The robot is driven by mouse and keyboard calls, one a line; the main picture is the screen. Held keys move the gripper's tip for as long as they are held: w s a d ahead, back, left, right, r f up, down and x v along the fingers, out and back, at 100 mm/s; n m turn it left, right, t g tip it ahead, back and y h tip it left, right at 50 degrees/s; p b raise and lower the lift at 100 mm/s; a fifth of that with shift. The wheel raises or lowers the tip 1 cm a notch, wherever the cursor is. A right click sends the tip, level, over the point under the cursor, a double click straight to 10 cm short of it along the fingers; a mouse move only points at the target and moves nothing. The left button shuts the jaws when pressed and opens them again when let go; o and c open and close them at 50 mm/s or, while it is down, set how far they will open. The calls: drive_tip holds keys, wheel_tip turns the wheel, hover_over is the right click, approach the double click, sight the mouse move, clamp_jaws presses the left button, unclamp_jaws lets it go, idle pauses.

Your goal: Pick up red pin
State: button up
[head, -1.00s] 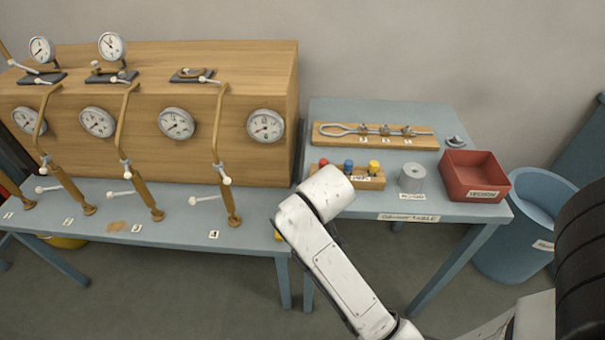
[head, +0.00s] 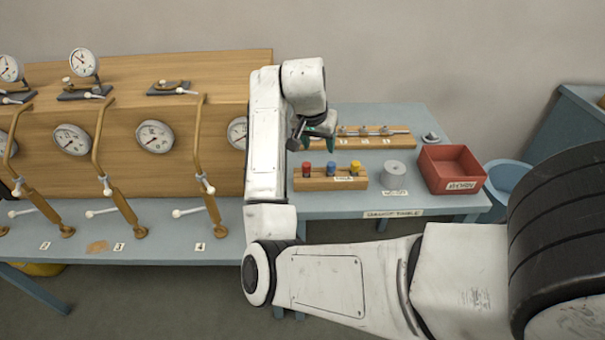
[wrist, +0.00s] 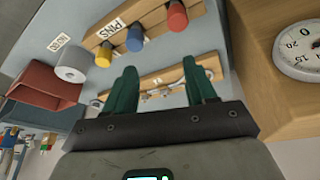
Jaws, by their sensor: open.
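The red pin (head: 306,167) stands at the left end of a wooden pin block (head: 318,183), beside a blue pin (head: 331,168) and a yellow pin (head: 356,166). In the wrist view the red pin (wrist: 177,16) is at the top, beyond the fingertips. My gripper (head: 318,130) is in the air above and behind the block in the head view, partly hidden by my arm. Its green fingers (wrist: 162,82) are apart with nothing between them, and the red pin is clear of them.
A grey cylinder (head: 394,176) and a red bin (head: 451,170) stand right of the block. A wooden board with a metal rod (head: 375,139) lies behind. The large wooden gauge cabinet (head: 225,85) is close on the left. A blue bucket (head: 508,177) stands right of the table.

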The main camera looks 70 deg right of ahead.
sight(307, 164)
wheel_tip(307, 164, up, 3)
drive_tip(key=w+a+m+y, duration=0.2)
drive_tip(key=w+m+y, duration=0.1)
drive_tip(key=m+y, duration=0.1)
drive_tip(key=f, duration=0.4)
drive_tip(key=shift+s+d+f, duration=0.15)
drive_tip(key=shift+d+f, duration=0.05)
drive_tip(key=shift+f, duration=0.1)
drive_tip(key=shift+s+f+p, duration=0.15)
drive_tip(key=shift+f+p, duration=0.3)
drive_tip(key=shift+f, duration=2.5)
drive_tip(key=shift+c, duration=0.2)
clamp_jaws()
